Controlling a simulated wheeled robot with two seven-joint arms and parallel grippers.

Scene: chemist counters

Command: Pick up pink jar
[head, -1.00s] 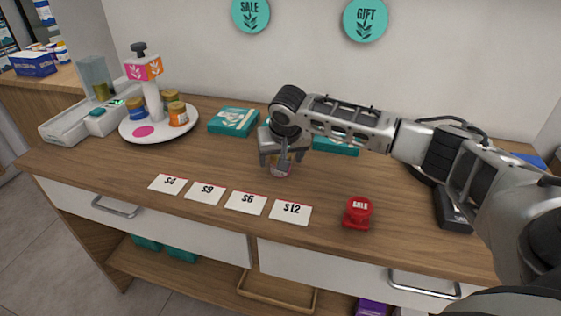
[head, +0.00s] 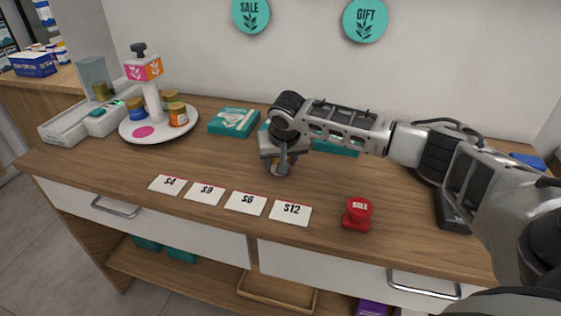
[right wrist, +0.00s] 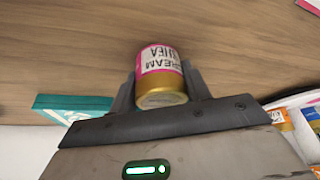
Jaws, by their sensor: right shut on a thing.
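The pink jar (right wrist: 160,60) has a pink and white label with text and a gold lid. In the right wrist view it sits between the two fingers of my right gripper (right wrist: 160,84), which is shut on it. In the head view the right gripper (head: 279,165) is over the middle of the wooden counter (head: 225,168) and hides most of the jar. I cannot tell for sure whether the jar still touches the counter. My left gripper is not in view.
Several price cards (head: 246,203) lie in front of the gripper. A red SALE stand (head: 358,214) is to the right. A teal box (head: 233,121) lies behind left. A round white stand (head: 133,129) holds other jars at the left.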

